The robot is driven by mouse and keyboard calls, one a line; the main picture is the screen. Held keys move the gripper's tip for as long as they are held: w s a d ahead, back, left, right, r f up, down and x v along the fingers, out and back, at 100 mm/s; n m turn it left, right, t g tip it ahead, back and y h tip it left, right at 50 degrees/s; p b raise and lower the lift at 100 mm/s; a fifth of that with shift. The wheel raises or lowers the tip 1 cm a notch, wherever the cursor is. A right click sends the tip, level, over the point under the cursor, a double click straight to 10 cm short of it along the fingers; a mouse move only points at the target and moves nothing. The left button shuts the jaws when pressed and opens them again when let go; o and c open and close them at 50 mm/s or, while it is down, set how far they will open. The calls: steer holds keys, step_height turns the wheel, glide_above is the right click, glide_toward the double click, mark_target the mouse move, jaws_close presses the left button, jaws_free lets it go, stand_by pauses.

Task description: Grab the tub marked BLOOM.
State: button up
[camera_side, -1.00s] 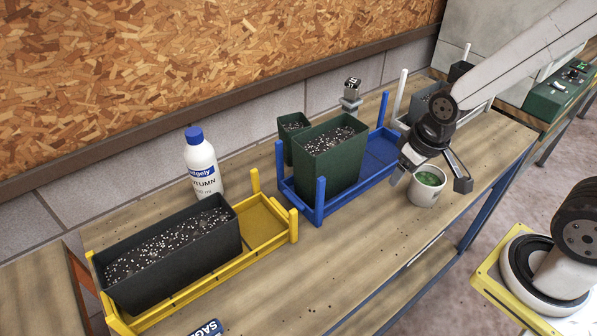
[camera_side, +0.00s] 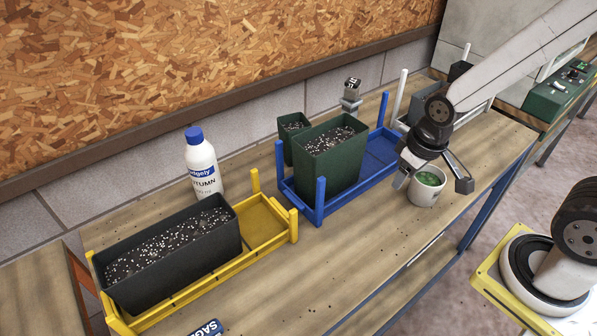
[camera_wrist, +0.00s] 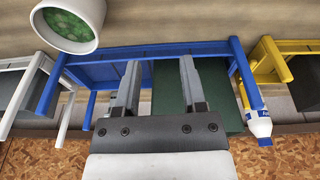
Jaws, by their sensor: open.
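A white tub (camera_side: 427,192) with green contents stands upright on the bench, right of the blue tray. No BLOOM lettering can be read on it. In the wrist view the tub (camera_wrist: 70,25) is at the upper left, beyond and left of the fingertips. Touch with the tub cannot be told.
The blue tray (camera_side: 345,200) holds a green planter (camera_side: 330,170). Left are a yellow tray (camera_side: 268,240) with a dark planter (camera_side: 172,265) and a white AUTUMN bottle (camera_side: 203,170). A labelled item (camera_side: 207,328) is cut off at the bottom edge. The bench front is mostly clear.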

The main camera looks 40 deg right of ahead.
mark_target(425, 186)
steer(key=s+f+n+g+h, duration=0.1)
steer(key=n+g, duration=0.1)
steer(key=s+f+n+g+h, duration=0.1)
steer(key=s+f+n+h, duration=0.1)
steer(key=n, duration=0.1)
steer(key=s+d+f+n+g+h, duration=0.1)
steer(key=s+n+g+h, duration=0.1)
steer(key=shift+f+n+g, duration=0.3)
steer(key=shift+f, duration=0.1)
steer(key=n+h, duration=0.1)
steer(key=d+n+h, duration=0.1)
steer(key=n+h, duration=0.1)
steer(key=shift+d+f, duration=0.15)
steer(key=shift+d, duration=0.05)
steer(key=shift+w+d+n+h, duration=0.25)
steer(key=shift+d+n+h, duration=0.05)
steer(key=shift+n+h, duration=0.5)
steer(key=shift+w+d+n+h, duration=0.15)
steer(key=shift+w+n+h, duration=0.15)
steer(key=shift+n+h, duration=0.35)
steer(key=shift+w+r+n+t+h, duration=0.25)
steer(key=shift+w+n+t+h, duration=0.55)
steer(key=shift+n+t+h, duration=0.3)
steer(key=shift+d, duration=0.15)
steer(key=shift+x, duration=1.2)
